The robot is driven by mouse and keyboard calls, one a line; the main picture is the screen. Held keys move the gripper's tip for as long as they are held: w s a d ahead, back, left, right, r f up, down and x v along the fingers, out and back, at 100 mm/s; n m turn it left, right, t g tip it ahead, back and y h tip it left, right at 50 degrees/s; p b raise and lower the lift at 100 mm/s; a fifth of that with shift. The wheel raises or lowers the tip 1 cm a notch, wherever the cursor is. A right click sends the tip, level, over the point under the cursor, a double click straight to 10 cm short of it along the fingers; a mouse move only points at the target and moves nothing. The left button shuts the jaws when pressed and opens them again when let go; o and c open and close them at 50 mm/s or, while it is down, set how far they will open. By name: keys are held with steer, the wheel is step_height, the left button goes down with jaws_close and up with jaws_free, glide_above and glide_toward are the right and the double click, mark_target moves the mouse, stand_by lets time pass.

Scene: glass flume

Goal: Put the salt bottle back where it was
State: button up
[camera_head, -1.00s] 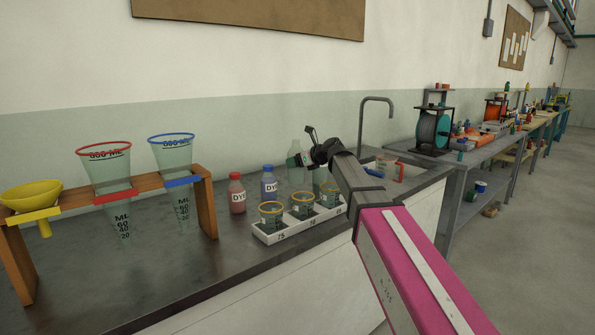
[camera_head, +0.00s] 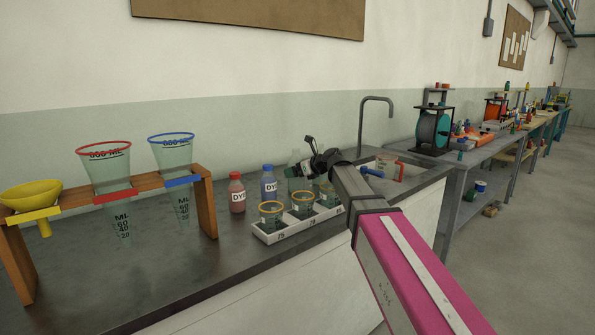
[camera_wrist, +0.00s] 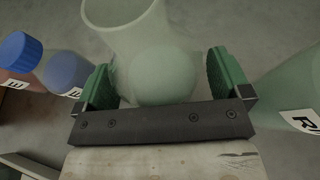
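My gripper (camera_wrist: 165,90) has two green-padded fingers set wide apart. A pale, see-through greenish vessel (camera_wrist: 140,30) shows between and beyond them in the wrist view, with visible room beside the fingers. No label shows on it, so I cannot tell whether it is the salt bottle. In the head view my gripper (camera_head: 312,160) is over the counter, behind the white tray, and largely covers the glassware there. No bottle with a readable salt label is in view.
A red dye bottle (camera_head: 237,195) and blue-capped dye bottle (camera_head: 269,184) stand left of my gripper. A greenish labelled bottle (camera_wrist: 290,95) is close on the right in the wrist view. A wooden funnel rack (camera_head: 207,205) stands left.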

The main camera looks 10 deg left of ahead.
steer(key=shift+r, duration=0.1)
steer(key=v, duration=1.2)
